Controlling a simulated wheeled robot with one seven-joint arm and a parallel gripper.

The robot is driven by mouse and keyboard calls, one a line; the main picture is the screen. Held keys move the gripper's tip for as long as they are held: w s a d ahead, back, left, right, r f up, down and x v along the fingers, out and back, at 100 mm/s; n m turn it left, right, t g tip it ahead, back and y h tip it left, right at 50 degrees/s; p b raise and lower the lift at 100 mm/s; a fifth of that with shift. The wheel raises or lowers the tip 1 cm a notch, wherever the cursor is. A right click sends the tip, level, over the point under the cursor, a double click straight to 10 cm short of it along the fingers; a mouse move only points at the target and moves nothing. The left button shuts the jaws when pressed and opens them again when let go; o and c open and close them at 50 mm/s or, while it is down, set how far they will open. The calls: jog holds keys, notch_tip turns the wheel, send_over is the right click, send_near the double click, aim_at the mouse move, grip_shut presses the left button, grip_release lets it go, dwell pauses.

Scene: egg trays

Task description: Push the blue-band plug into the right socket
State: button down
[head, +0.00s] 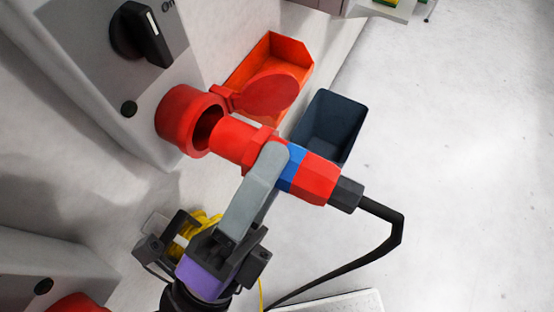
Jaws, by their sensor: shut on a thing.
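The red plug with a blue band (290,168) is held level in the middle of the head view, its black cable trailing to the right and down. My gripper (265,160) is shut on the plug's body, just beside the blue band. The plug's red front end (234,140) points at the round red socket (182,118) on the grey box. The front end is at the socket's mouth; I cannot tell whether it is slightly inside. The socket's red lid (266,94) stands open behind it.
The grey box (75,62) carries a black rotary switch (140,32). An orange bin (298,50) and a dark blue bin (338,112) stand behind the plug. Another grey box (40,275) with a red part (78,303) is at lower left. The floor at right is clear.

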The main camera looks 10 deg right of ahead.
aim_at(222, 155)
jog(key=shift+w+a, duration=0.9)
jog(key=shift+a, duration=0.25)
jog(key=shift+w+a, duration=0.85)
jog(key=shift+a, duration=0.25)
dwell(3.2)
jog(key=c, duration=1.6)
grip_release()
jog(key=shift+c, duration=0.2)
jog(key=o, duration=0.9)
jog(key=shift+f, duration=0.1)
